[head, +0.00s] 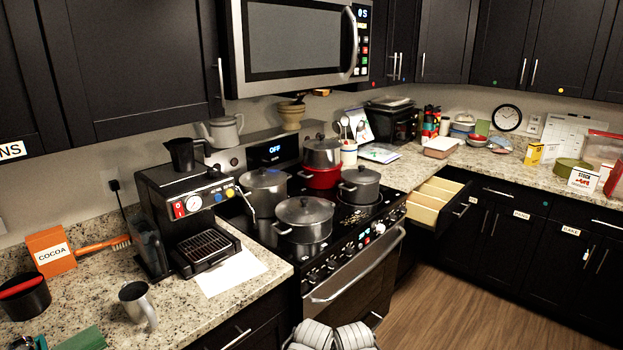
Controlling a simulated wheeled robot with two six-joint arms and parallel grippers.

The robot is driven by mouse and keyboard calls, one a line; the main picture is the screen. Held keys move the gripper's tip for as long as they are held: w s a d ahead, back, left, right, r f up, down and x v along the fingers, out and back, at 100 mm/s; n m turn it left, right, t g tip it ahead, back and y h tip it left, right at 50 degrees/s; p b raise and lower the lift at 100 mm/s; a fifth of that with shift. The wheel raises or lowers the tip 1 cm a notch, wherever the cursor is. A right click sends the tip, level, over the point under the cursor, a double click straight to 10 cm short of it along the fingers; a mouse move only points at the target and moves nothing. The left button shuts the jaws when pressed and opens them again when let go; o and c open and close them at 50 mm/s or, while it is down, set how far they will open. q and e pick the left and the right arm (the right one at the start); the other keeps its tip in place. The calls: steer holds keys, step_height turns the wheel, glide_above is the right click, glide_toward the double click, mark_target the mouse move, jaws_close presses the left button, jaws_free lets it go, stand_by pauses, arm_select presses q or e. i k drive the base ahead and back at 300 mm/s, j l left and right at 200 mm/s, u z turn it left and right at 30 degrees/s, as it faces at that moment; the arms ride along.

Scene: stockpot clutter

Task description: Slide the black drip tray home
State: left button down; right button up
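The black drip tray (207,262) with its silver slotted grate sits low at the front of the black coffee machine (160,186) on the left counter. The tray juts out toward the front right, beside a white sheet of paper. Its back end is in the shadow under the machine, so I cannot see how deep it sits. Neither gripper shows in the head view; only pale grey rounded parts of my own arms show at the bottom edge.
A metal mug (134,297) stands in front of the machine, and an orange cocoa box (50,252) is to its left. The white sheet (232,274) lies at the tray's front right. Stove pots (305,222) stand to the right. A drawer (437,204) hangs open.

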mark_target(208, 249)
steer(key=i+l, duration=0.6)
steer(key=i+l+u, duration=0.25)
steer(key=l, duration=0.25)
steer(key=i+u, duration=0.15)
steer(key=u, duration=0.8)
